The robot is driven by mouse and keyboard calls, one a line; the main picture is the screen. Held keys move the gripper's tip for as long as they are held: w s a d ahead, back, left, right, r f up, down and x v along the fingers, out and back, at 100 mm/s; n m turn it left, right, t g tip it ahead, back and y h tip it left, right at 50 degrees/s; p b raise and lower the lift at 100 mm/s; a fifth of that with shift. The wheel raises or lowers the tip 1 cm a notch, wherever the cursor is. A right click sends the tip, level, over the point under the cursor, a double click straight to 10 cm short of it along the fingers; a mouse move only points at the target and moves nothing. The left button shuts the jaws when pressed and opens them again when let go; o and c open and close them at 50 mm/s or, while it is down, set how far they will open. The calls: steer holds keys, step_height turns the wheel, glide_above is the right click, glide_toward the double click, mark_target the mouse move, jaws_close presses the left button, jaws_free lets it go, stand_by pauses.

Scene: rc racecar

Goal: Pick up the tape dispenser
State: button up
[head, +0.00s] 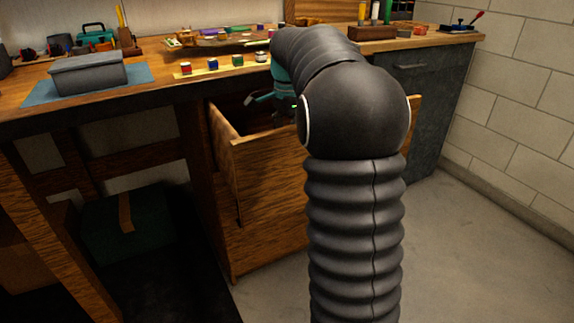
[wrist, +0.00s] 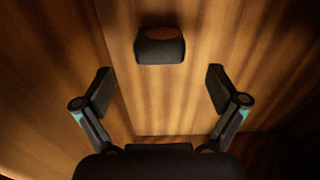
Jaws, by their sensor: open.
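A small dark block with a brownish round top (wrist: 159,46) lies on the wooden floor of the drawer in the wrist view. It looks like the tape dispenser, but its shape is too dim to be sure. My gripper (wrist: 160,77) is open, with its two fingers spread wide and nothing between them. The block is ahead of the fingertips, about centred between them and apart from both. In the head view my gripper (head: 258,99) reaches down into the open drawer (head: 235,165). My arm and the drawer front hide the block there.
Wooden drawer walls stand close around my gripper. The workbench (head: 165,82) above holds a grey box (head: 90,76) on a blue mat (head: 40,94), several small paint jars (head: 212,63) and tools. A dark green case (head: 128,225) sits under the bench. The floor at right (head: 470,240) is clear.

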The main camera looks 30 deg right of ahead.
steer(key=shift+a+f, duration=0.1)
steer(key=shift+f, duration=2.5)
steer(key=c, duration=1.4)
steer(key=shift+r, duration=0.15)
step_height(320, 180, up, 18)
steer(key=shift+f+p, duration=0.1)
steer(key=shift+p, duration=0.45)
